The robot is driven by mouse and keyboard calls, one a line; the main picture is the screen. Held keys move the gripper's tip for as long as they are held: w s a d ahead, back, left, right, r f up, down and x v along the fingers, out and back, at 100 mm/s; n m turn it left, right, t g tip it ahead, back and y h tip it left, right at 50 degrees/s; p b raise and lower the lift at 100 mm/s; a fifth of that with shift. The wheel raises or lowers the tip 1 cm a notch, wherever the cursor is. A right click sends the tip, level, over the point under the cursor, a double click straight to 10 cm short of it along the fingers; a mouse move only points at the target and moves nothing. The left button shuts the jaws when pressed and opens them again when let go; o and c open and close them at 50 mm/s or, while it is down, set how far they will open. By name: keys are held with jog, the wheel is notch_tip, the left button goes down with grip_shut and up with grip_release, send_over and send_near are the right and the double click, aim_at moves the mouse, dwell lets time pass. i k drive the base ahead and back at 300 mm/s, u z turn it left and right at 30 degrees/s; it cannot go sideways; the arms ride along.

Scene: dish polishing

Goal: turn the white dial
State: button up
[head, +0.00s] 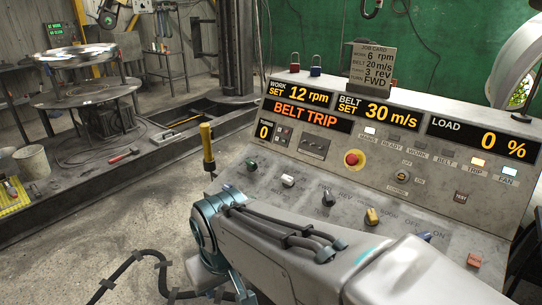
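The white dial (288,180) is a small knob on the sloping lower panel of the grey control console (340,172). It sits between a green knob (252,164) on its left and a dark knob (328,197) on its right. It is unobstructed, but its pointer setting is too small to read. My arm crosses the lower middle of the head view, in front of the console, and bends at a joint on the left. My gripper is not in view.
A red mushroom button (354,158) sits above. A yellow-handled lever (207,142) rises at the console's left. The display reads BELT TRIP (306,117).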

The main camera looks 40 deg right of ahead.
aim_at(288, 182)
jog(key=z, duration=0.9)
jog(key=i, duration=0.85)
jog(key=z, duration=0.85)
